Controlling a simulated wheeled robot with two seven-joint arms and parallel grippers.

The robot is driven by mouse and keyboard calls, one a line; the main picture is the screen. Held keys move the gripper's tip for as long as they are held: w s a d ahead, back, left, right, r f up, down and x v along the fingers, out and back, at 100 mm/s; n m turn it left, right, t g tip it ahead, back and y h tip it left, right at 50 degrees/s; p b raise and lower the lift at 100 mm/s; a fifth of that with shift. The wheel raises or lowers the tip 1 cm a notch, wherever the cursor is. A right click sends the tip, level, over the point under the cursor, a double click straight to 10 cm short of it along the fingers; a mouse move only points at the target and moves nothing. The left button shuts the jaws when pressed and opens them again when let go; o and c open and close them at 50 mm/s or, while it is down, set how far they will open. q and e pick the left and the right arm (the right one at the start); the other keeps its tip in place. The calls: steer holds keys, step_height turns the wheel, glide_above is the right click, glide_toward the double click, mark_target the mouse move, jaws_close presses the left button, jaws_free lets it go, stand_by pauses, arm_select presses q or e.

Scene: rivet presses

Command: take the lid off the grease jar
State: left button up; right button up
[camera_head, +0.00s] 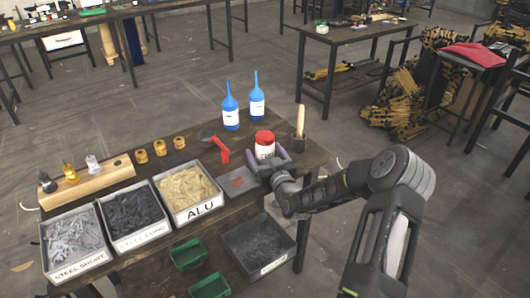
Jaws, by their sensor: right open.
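The grease jar (264,152) is a white jar standing upright on the dark wooden table. Its red lid (264,137) sits on top of it. My right gripper (265,157) is open at the jar's near side, with its two fingers to the left and right of the white body, below the lid. I cannot tell whether the fingers touch the jar. My right arm comes in from the right and hides part of the table's right end. My left gripper is not in view.
Two blue bottles (230,108) stand behind the jar. A red-handled tool (220,150) lies left of it, and a dark cup with a wooden-handled brush (299,131) stands right. A grey tray (239,181) lies in front. Labelled bins (187,192) line the near left edge.

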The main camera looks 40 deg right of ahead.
mark_target(265, 135)
steer(key=shift+c, duration=0.2)
jaws_close()
stand_by(0.8)
steer(key=shift+r, duration=0.2)
step_height(265, 135, up, 10)
steer(key=shift+f, duration=0.1)
stand_by(0.3)
stand_by(0.4)
steer(key=c, duration=0.6)
jaws_free()
jaws_close()
